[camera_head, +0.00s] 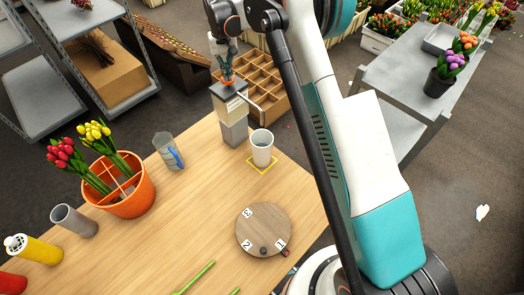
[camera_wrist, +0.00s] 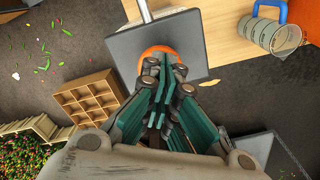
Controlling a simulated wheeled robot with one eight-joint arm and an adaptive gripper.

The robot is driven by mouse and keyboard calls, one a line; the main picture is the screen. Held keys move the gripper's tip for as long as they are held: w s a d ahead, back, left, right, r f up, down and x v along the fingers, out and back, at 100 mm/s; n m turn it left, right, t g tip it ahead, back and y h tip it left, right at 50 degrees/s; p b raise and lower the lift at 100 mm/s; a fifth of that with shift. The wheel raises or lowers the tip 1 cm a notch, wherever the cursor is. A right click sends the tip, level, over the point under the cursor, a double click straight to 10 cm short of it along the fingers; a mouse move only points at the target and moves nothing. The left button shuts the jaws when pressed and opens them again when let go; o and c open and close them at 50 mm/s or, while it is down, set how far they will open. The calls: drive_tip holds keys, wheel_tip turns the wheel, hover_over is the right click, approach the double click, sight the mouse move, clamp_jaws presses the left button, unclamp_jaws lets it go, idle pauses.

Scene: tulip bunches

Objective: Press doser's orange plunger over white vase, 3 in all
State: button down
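The doser (camera_head: 233,108) stands on a grey block at the table's back edge. Its dark square top shows in the wrist view (camera_wrist: 205,30). The orange plunger (camera_head: 228,83) sits on that top; in the wrist view the plunger (camera_wrist: 158,51) is partly hidden by the fingers. My gripper (camera_head: 226,75) is directly over the plunger, fingertips together and empty; it also shows in the wrist view (camera_wrist: 165,68). I cannot tell whether the tips touch the plunger. The white vase (camera_head: 262,150) stands upright on a yellow-outlined square, below the doser's spout (camera_head: 248,101).
A numbered round wooden disc (camera_head: 264,222) with a dark knob lies at the front right. A clear jug (camera_head: 168,151) with a blue handle and an orange tulip pot (camera_head: 133,203) stand left. A grey cup (camera_head: 73,221) and yellow bottle (camera_head: 35,250) stand farther left. Mid-table is clear.

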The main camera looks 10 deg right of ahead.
drive_tip(key=shift+f+b, duration=0.4)
drive_tip(key=shift+f, duration=0.15)
drive_tip(key=shift+r+p, duration=1.45)
drive_tip(key=shift+r, duration=2.55)
